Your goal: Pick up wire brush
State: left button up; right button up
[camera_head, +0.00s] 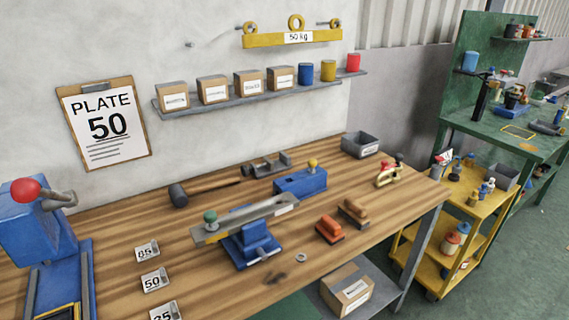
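Two small handled tools lie side by side near the front right of the wooden workbench (387,228). One has an orange-red handle (329,229) on a dark base. The other, just behind and to its right, is a brown wooden-handled block (353,211) with a dark underside. One of them may be the wire brush, but bristles are too small to tell which. Both rest on the bench, close together, with nothing on top of them. Neither of my grippers shows in the head view.
A blue fixture with a long grey bar (244,218) stands left of the brushes. A blue block with a yellow knob (301,184), a mallet (204,187), a toggle clamp (389,173) and a grey bin (360,144) sit behind. A small ring (300,258) lies in front.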

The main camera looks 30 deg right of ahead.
aim_at(353, 212)
jog(key=z, duration=0.45)
jog(key=i+l+z, duration=0.1)
jog(key=z, duration=0.8)
jog(key=i+l, duration=0.05)
